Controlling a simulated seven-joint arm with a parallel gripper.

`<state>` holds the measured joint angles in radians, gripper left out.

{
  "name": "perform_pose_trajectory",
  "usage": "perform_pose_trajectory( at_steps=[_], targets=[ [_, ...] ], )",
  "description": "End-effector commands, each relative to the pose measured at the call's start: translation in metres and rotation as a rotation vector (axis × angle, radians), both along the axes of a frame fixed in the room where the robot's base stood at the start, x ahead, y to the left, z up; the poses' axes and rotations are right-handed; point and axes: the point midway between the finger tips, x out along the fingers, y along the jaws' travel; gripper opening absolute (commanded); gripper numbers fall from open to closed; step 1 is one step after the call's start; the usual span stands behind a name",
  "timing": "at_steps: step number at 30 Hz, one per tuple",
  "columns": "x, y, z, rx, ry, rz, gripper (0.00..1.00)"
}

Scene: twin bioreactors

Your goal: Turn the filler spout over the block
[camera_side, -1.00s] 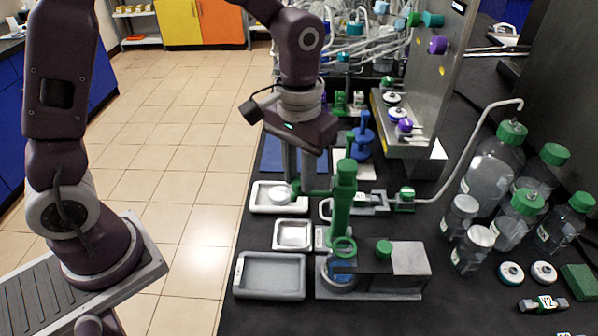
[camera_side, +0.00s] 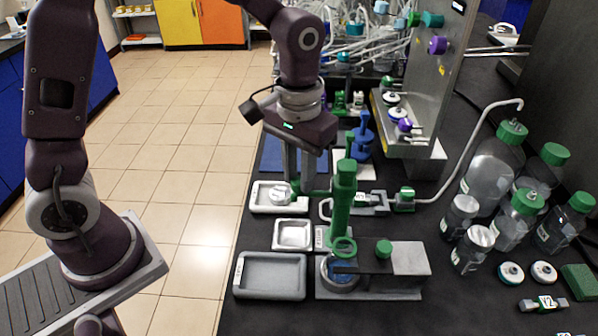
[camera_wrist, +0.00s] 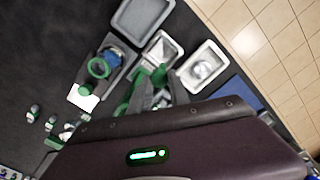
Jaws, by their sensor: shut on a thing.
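The green filler (camera_side: 342,205) stands upright as a tall column, with a green ring (camera_side: 344,247) at its lower front. A green arm of it reaches left to my gripper (camera_side: 301,190). My gripper is shut on this green arm, which also shows between the fingers in the wrist view (camera_wrist: 158,76). The ring appears over a round blue-topped piece on the grey block (camera_side: 372,284); the wrist view also shows the ring (camera_wrist: 98,68). I cannot tell whether ring and blue piece touch. The fingers partly hide the held arm.
A white tray with a round dish (camera_side: 262,208), a small metal tray (camera_side: 293,234) and a grey tray (camera_side: 270,292) lie to the left. A clamp-like grey fixture (camera_side: 370,210) is just right of the column. Bottles (camera_side: 495,170) stand farther right.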

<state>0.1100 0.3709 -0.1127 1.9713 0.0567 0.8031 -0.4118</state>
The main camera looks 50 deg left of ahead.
Motion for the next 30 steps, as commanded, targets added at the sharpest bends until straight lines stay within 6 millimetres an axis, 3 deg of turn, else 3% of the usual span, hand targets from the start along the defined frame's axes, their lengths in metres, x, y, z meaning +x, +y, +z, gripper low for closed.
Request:
perform_pose_trajectory(
  at_steps=[17,30],
  targets=[
    [-0.001,-0.001,0.001,0.0,-0.003,0.022,0.0],
    [-0.015,-0.022,0.001,-0.001,-0.004,0.321,0.0]
  ],
)
